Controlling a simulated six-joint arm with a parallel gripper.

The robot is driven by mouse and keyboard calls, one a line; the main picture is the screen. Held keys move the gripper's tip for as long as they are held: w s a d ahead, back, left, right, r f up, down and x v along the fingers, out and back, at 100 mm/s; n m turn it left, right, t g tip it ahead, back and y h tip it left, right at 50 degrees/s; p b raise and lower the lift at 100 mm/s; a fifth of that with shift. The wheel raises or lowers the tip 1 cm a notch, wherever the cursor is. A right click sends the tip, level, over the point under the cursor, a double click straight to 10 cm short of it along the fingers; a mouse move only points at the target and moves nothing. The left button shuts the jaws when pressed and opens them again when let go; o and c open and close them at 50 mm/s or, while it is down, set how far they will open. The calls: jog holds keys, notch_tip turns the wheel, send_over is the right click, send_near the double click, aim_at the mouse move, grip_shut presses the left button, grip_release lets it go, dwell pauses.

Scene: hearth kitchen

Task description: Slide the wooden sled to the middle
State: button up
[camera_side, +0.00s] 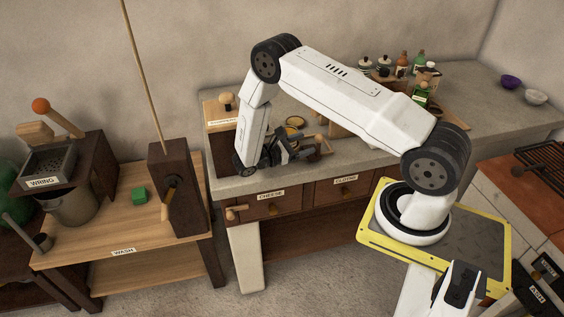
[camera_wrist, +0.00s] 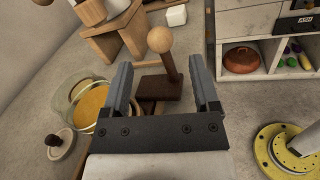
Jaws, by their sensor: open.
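The wooden sled, a dark brown block with a slanted post and a pale round knob (camera_wrist: 160,39), stands ahead of my gripper in the wrist view. Its dark base (camera_wrist: 160,88) shows between the two fingers. My gripper (camera_wrist: 161,72) is open, with one finger on each side of the sled and visible gaps to both. In the side view my gripper (camera_side: 303,153) is low over the grey counter (camera_side: 226,187), near its front edge. The sled's knob (camera_side: 318,139) shows just right of the fingers there; much of the sled is hidden by them.
A glass jar with yellow contents (camera_wrist: 90,106) stands left of the fingers in the wrist view, with a round knobbed lid (camera_wrist: 60,144) beside it. Bottles (camera_side: 402,64) stand at the back of the counter.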

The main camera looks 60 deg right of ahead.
jog(key=n+t, duration=0.1)
jog(key=s+n+t+h, duration=0.1)
jog(key=t+h, duration=0.1)
jog(key=shift+s+a+r+n+t, duration=0.15)
jog(key=shift+s+a+n+t, duration=0.1)
jog(key=shift+n+t, duration=0.15)
jog(key=shift+s+a+n+t+h, duration=0.1)
jog(key=shift+s+n+t+h, duration=0.1)
jog(key=shift+n+t, duration=0.35)
jog(key=shift+s+a+n+t+h, duration=0.15)
jog(key=shift+n+t, duration=0.1)
jog(key=shift+t, duration=0.5)
jog(key=shift+d, duration=0.25)
jog(key=shift+s+d, duration=0.25)
jog(key=shift+d, duration=0.95)
jog(key=shift+s+d, duration=0.25)
jog(key=shift+d, duration=1)
jog(key=shift+s+d, duration=0.25)
jog(key=shift+d, duration=0.95)
grip_shut()
